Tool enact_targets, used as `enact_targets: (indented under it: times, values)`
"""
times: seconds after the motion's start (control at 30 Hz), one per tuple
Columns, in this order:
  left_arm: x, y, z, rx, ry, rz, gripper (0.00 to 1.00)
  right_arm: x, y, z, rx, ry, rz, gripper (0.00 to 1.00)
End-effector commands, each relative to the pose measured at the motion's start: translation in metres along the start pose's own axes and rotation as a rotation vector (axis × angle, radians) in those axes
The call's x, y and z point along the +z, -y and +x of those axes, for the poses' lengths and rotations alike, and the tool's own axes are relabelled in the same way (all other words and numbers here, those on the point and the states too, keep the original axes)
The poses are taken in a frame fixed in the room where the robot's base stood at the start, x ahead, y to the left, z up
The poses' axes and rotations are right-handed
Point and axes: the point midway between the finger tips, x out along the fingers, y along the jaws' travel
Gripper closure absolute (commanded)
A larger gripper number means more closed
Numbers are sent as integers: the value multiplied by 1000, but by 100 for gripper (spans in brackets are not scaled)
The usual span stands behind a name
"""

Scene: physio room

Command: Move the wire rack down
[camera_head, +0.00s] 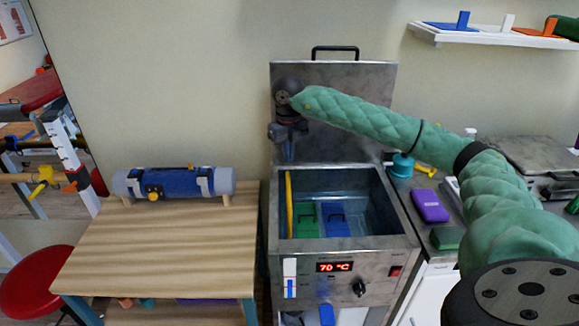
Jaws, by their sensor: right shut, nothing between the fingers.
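A steel heated tank (405,243) stands open in the middle, its lid (350,110) raised behind it. Inside lie a green pack (305,219) and a blue pack (337,222), side by side. A yellow upright strip (290,205) stands along the tank's left inner wall. I cannot clearly make out a wire rack in the tank. My right gripper (288,153) points down in front of the lid, above the back left of the tank opening. It is shut and empty, apart from the packs. My left gripper is out of view.
A wooden table (155,250) with a blue roll (180,183) stands left of the tank, beside a red stool (35,282). A counter on the right holds a purple block (430,205). A white shelf (490,37) hangs at top right.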

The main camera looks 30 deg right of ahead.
Motion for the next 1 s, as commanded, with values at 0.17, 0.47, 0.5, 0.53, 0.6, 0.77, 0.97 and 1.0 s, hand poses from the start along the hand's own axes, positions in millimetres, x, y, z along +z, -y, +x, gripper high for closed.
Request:
enact_targets:
  times: [0.17,0.47,0.5,0.53,0.6,0.77,0.97,1.0]
  values:
    - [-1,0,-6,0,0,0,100,0,0,-17,-1,1,0,100]
    - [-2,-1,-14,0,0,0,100,0,0,-41,0,2,0,100]
    - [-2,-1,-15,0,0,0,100,0,0,-44,0,1,0,100]
    - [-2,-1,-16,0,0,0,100,0,0,-46,0,1,0,100]
    - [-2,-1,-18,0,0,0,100,0,0,-52,0,1,0,100]
    - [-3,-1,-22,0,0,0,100,0,0,-64,0,2,0,100]
    - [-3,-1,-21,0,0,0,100,0,0,-65,0,1,0,100]
    - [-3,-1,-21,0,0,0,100,0,0,-65,0,1,0,100]
